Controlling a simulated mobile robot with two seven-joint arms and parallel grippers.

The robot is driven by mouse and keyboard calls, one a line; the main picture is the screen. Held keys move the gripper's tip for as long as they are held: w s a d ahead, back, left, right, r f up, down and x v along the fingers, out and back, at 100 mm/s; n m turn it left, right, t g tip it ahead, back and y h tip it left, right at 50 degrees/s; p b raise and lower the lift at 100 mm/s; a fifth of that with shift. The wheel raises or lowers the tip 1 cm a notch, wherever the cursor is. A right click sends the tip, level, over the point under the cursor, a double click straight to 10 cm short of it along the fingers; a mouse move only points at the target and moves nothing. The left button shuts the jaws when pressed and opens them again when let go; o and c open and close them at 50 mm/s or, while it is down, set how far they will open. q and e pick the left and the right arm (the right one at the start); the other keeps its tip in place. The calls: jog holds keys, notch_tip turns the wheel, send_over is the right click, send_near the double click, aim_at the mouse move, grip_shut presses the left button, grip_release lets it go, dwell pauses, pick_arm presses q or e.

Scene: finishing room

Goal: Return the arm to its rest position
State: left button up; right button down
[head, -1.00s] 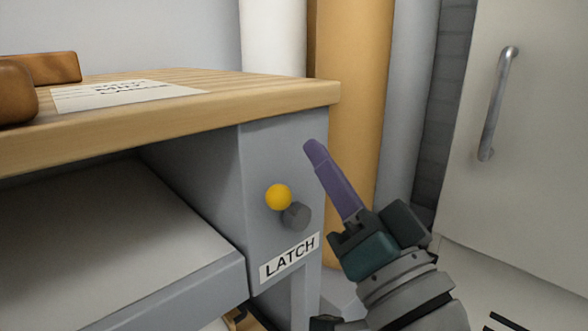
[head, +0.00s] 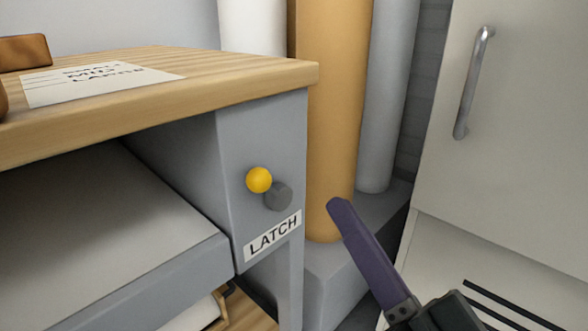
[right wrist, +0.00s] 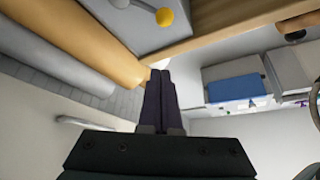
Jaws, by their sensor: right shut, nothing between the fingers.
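My right gripper (head: 338,206) is in the lower right of the head view, to the right of the workbench's end panel (head: 240,140). Its dark purple fingers are closed together with nothing between them, as the right wrist view (right wrist: 160,74) shows. The fingers are apart from the yellow-knobbed latch (head: 259,180), which sits on the panel above the LATCH label (head: 272,236). The latch knob also shows at the top of the right wrist view (right wrist: 164,17). My left gripper is not in view.
The wooden worktop (head: 220,84) holds a paper sheet (head: 95,82) and brown pieces at the left. Rolls, one of them orange (head: 335,120), stand behind the bench on a grey base (head: 350,265). A pale door with a metal handle (head: 474,85) is at the right.

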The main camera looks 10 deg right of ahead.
notch_tip(320, 180, up, 18)
jog(key=s+d+f+n+g+h+p, duration=0.1)
jog(key=d+n+g+h+p, duration=0.2)
jog(key=g+p, duration=1.4)
jog(key=s+d+r+n+h+p, duration=0.25)
jog(key=s+r+p, duration=0.7)
jog(key=p, duration=0.65)
jog(key=s+d+r+n+h+p, duration=0.15)
jog(key=s+d+r+p, duration=0.4)
jog(key=r+p, duration=0.9)
notch_tip(320, 180, up, 32)
jog(key=s+a+p, duration=0.1)
jog(key=a+p, duration=0.1)
jog(key=p, duration=3.3)
jog(key=shift+s+r+m+g, duration=0.2)
jog(key=shift+s+m+g, duration=0.05)
jog(key=shift+m+g, duration=0.15)
